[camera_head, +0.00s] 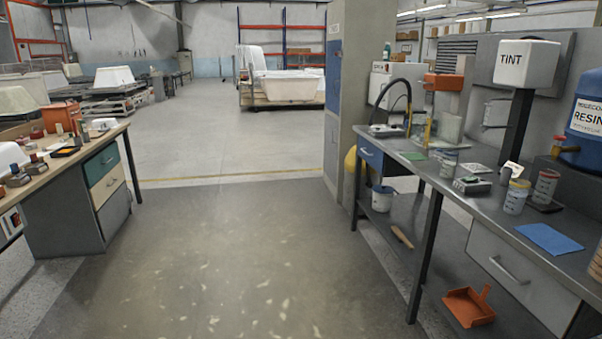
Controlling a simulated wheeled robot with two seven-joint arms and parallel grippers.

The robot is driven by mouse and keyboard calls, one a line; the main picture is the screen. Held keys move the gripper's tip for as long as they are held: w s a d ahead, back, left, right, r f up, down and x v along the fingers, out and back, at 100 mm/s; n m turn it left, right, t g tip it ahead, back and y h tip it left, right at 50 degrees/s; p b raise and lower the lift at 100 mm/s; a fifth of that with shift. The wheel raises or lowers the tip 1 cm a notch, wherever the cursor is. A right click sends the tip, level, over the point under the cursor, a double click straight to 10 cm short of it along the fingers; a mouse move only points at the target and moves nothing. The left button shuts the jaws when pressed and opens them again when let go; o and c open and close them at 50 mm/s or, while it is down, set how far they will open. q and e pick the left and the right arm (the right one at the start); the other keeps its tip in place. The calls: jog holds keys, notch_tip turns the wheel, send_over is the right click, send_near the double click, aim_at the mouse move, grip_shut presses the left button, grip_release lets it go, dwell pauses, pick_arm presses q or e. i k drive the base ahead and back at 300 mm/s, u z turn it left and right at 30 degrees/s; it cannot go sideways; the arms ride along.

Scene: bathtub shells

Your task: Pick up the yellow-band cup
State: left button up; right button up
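The yellow-band cup (516,198) stands upright on the grey workbench (490,213) at the right. It is a clear, whitish cup with a yellow band at its top and marks on its side. A similar cup with a red band (545,187) stands close to its right, on a dark pad. Neither of my grippers is in view.
A blue cloth (548,238) lies in front of the cup, and a small scale-like device (472,185) to its left. A black post holds the TINT box (527,63) behind. A blue RESIN drum (586,122) stands right. An orange dustpan (468,306) lies below. The central floor is clear.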

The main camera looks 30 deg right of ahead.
aim_at(518, 189)
jog(key=z, duration=0.1)
jog(key=i, duration=2.4)
jog(key=z, duration=1.6)
jog(key=i, duration=1.2)
jog(key=z, duration=1.2)
